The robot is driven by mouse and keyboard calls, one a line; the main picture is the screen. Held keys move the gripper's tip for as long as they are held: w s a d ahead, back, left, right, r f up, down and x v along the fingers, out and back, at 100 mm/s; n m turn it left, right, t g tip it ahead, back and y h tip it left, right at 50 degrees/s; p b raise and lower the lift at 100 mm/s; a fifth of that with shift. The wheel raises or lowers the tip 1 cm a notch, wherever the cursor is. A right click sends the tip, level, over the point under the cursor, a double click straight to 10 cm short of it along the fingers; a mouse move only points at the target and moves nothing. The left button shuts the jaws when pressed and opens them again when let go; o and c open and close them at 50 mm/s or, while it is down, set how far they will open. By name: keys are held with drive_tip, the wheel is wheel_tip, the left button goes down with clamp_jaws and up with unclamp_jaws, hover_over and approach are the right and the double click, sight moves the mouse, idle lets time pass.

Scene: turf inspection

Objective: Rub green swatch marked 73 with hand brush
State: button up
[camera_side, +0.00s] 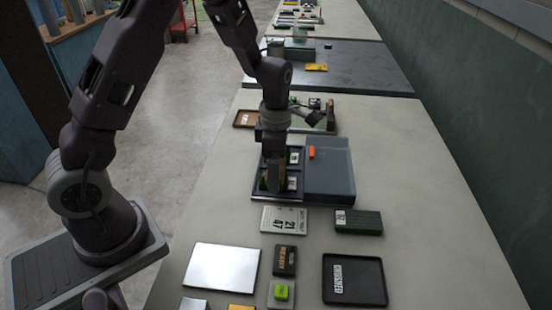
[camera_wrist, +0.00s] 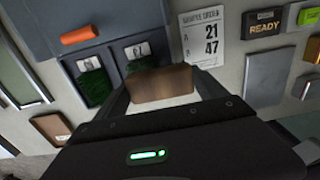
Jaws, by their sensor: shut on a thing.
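My gripper (camera_side: 273,182) is shut on a brown block, which I take to be the hand brush (camera_wrist: 160,84). It holds the block over the dark sample tray (camera_side: 256,192). In the wrist view, one green swatch (camera_wrist: 97,89) lies in the tray left of the block, with a white label above it. A second labelled green swatch (camera_wrist: 148,63) lies just behind the block and is partly hidden. The label numbers are too small to read surely, so I cannot tell which is 73. Whether the brush touches the turf is unclear.
A blue-grey box (camera_side: 332,172) with an orange piece (camera_side: 312,153) adjoins the tray. In front lie the sample order card (camera_side: 272,216), a ridged dark block (camera_side: 366,222), a READY sign (camera_side: 285,260), a green button (camera_side: 281,292), a silver plate (camera_side: 222,270) and a FINISHED tray (camera_side: 374,292).

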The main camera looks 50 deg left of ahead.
drive_tip(key=shift+w+a+f, duration=0.25)
drive_tip(key=shift+f, duration=0.2)
drive_tip(key=shift+w+a+f, duration=0.2)
drive_tip(key=shift+f, duration=0.25)
drive_tip(key=shift+c, duration=0.6)
drive_tip(key=shift+w+a+f, duration=0.15)
drive_tip(key=shift+w+a, duration=0.05)
drive_tip(key=shift+a, duration=0.05)
drive_tip(key=shift+w+a, duration=1.45)
drive_tip(key=shift+a, duration=0.25)
drive_tip(key=shift+s+d, duration=0.15)
drive_tip(key=shift+s, duration=0.5)
drive_tip(key=shift+s+d, duration=1.75)
drive_tip(key=shift+d, duration=0.2)
drive_tip(key=shift+s+a, duration=0.15)
drive_tip(key=shift+s, duration=0.15)
drive_tip(key=shift+a, duration=0.35)
drive_tip(key=shift+w+a, duration=2.1)
drive_tip(key=shift+a, duration=0.05)
wheel_tip(320, 180, up, 8)
drive_tip(key=shift+s, duration=0.15)
